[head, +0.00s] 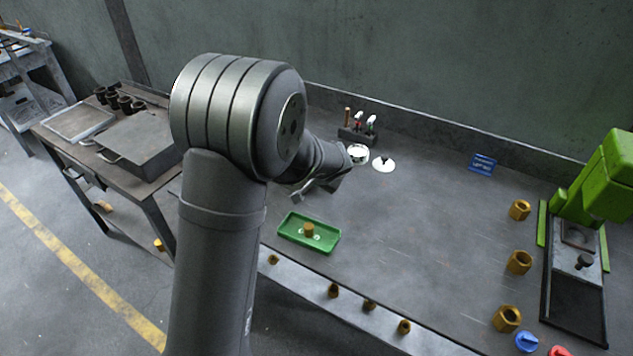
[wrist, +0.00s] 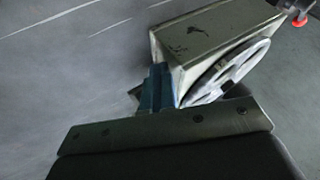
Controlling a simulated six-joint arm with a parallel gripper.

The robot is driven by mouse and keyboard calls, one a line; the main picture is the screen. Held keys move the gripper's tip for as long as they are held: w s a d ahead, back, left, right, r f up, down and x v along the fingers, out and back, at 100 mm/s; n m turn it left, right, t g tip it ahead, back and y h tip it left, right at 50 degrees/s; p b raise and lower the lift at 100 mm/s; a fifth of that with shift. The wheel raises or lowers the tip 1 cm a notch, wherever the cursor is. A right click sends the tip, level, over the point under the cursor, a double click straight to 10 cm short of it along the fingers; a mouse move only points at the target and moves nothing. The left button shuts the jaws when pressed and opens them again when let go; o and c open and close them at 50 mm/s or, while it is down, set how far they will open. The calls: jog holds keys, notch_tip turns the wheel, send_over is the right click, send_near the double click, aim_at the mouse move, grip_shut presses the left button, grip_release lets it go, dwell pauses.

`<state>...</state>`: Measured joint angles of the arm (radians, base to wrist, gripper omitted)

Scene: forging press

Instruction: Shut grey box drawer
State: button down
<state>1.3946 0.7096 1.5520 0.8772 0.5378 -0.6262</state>
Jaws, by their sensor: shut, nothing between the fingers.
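My gripper (head: 318,190) is over the workbench, left of its middle, partly behind my own arm in the head view. In the wrist view its shut, bluish fingers (wrist: 153,90) are empty. A pale grey box-like block (wrist: 215,38) with dark scuffs lies just beyond the fingertips there; whether they touch cannot be told. No drawer front or opening on it can be made out. In the head view a grey box (head: 138,142) with a handle on its near side stands on the left side table, well away from my gripper. I cannot tell whether a drawer is open.
A green tray (head: 287,234) with a brass piece stands in front of my gripper. A tool rack (head: 357,135), a white bowl (head: 358,154) and a white lid (head: 383,164) are behind. Brass nuts (head: 519,262) and a green press (head: 597,185) are at right.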

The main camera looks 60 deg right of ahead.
jog(key=shift+w, duration=0.15)
jog(key=s, duration=0.3)
jog(key=s+r, duration=0.1)
jog(key=s, duration=0.1)
jog(key=shift+a, duration=0.15)
jog(key=v, duration=0.8)
jog(key=shift+a+r, duration=0.25)
jog(key=shift+r, duration=0.05)
jog(key=shift+f, duration=0.1)
jog(key=x, duration=0.9)
jog(key=shift+w+d+f, duration=0.1)
jog(key=shift+d+f, duration=0.05)
jog(key=shift+f, duration=0.15)
jog(key=w, duration=0.2)
jog(key=shift+w, duration=1.05)
